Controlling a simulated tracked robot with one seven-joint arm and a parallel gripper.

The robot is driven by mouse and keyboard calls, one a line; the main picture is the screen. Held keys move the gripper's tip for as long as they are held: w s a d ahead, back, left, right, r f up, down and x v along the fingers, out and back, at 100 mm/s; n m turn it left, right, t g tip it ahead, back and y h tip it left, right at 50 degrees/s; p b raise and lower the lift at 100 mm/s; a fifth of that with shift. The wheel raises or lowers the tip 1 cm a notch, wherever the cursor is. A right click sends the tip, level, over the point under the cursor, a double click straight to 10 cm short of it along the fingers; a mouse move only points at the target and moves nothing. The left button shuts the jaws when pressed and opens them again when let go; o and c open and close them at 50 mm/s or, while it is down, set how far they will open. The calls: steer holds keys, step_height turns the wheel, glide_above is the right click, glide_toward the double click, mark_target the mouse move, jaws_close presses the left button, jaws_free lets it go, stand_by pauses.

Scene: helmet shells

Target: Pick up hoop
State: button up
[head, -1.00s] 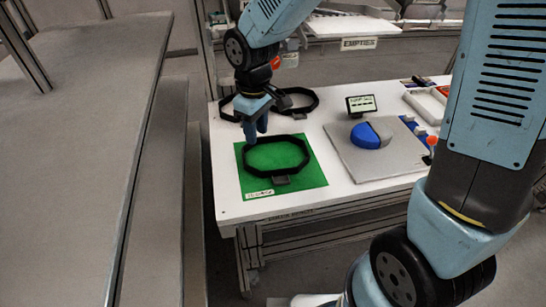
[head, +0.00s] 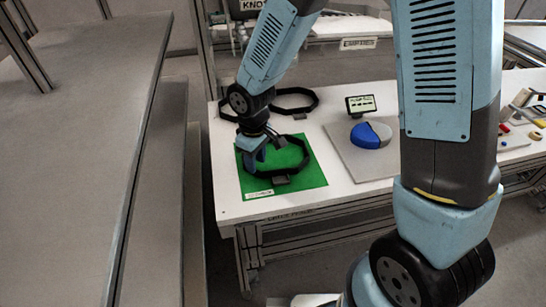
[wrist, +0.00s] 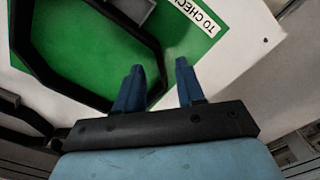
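The black octagonal hoop (head: 309,158) lies on the green mat (head: 314,179) at the white table's front left. A small grey tab sticks out from its front side. My gripper (head: 258,157) points down at the hoop's left side. In the wrist view my gripper (wrist: 160,68) is open, its two blue fingers apart. The hoop (wrist: 132,30) shows there with a corner of its rim between or just beyond the fingertips; I cannot tell the height gap. Nothing is held.
More black hoops (head: 312,106) lie behind the mat. A grey board (head: 360,170) with a blue and grey shell (head: 366,136) stands right, a small display (head: 361,104) behind it. A long grey surface (head: 80,130) runs along the left. My own arm covers part of the right side.

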steer(key=shift+f, duration=1.5)
steer(key=shift+c, duration=0.2)
jaws_close()
